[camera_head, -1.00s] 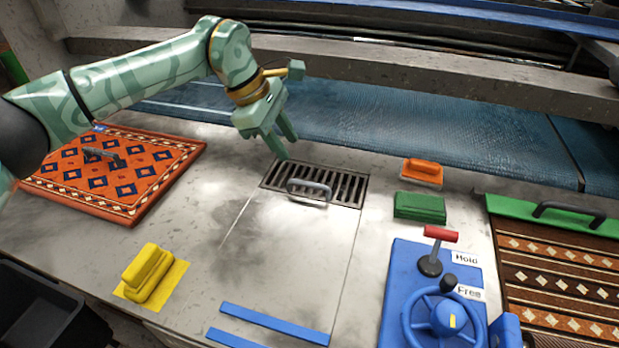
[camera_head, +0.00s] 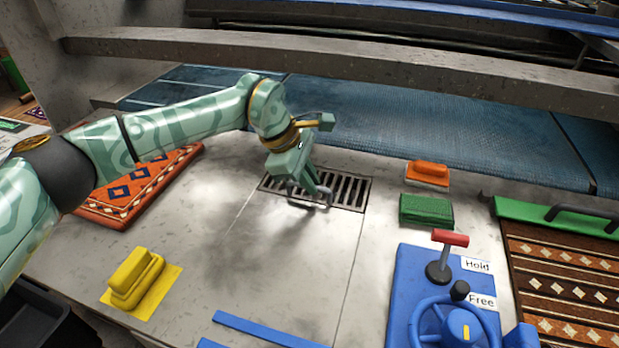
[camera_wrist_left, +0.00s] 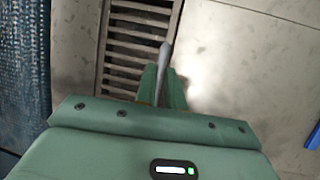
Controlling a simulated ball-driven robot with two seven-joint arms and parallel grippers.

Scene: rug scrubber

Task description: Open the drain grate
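The drain grate (camera_head: 348,190) is a dark slotted metal panel set in the grey worktop, lying flat in its frame. Its grey bar handle (camera_head: 322,203) stands on the near side and also shows in the left wrist view (camera_wrist_left: 165,58). My left gripper (camera_head: 308,190) is down at the handle. In the left wrist view its green fingers (camera_wrist_left: 163,88) are close together, one on each side of the handle, and look shut on it. The fingers hide part of the handle and grate. My right gripper is not in view.
A green block (camera_head: 426,211) and an orange brush (camera_head: 428,174) lie right of the grate. A blue panel with a red-handled lever (camera_head: 450,238) and wheel stands at front right. A yellow brush (camera_head: 136,280) is front left. A blue belt (camera_head: 430,135) runs behind.

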